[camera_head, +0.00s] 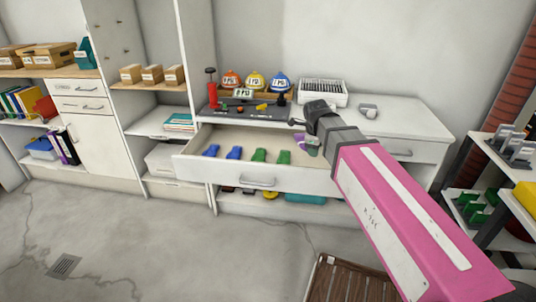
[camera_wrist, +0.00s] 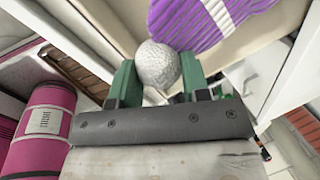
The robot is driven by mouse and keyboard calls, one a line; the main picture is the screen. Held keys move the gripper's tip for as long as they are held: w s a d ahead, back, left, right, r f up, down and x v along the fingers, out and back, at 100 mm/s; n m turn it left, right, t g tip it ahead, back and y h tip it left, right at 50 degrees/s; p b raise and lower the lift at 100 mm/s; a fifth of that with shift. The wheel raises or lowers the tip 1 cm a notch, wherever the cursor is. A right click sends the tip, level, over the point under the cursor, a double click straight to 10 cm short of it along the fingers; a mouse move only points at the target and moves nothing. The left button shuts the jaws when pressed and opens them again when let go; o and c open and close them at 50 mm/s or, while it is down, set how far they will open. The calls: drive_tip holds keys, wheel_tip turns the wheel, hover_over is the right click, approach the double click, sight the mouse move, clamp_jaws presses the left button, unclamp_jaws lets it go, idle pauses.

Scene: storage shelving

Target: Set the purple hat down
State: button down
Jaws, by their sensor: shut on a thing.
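The purple hat (camera_wrist: 205,22) is knitted and has a white fluffy pompom (camera_wrist: 157,66). In the wrist view the pompom sits between the two green fingers of my gripper (camera_wrist: 158,72), which is shut on it. The purple body of the hat runs off the top edge, so its far end is cut off. In the head view only a small purple patch of the hat (camera_head: 298,142) shows beside my gripper (camera_head: 311,146). It appears over the right part of the open drawer (camera_head: 258,182); my arm hides much of that area, and I cannot tell whether the hat touches anything.
Blue and green items (camera_head: 259,155) lie in the drawer's left and middle. Several small helmets (camera_head: 255,81) stand on a dark stand on the counter. A white slotted tray (camera_head: 322,93) sits behind my gripper. The counter's right part (camera_head: 400,117) is mostly clear. A rack (camera_head: 508,160) stands at right.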

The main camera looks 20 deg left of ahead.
drive_tip(key=s+a+m+h, duration=0.1)
drive_tip(key=s+a+m, duration=0.3)
drive_tip(key=a, duration=0.3)
approach(315, 165)
drive_tip(key=shift+s+d+f, duration=0.45)
drive_tip(key=shift+s, duration=0.15)
drive_tip(key=shift+s+d+f, duration=0.4)
drive_tip(key=shift+s+d, duration=0.05)
drive_tip(key=shift+s, duration=0.15)
drive_tip(key=shift+f, duration=2)
drive_tip(key=c, duration=0.6)
unclamp_jaws()
drive_tip(key=v, duration=1.2)
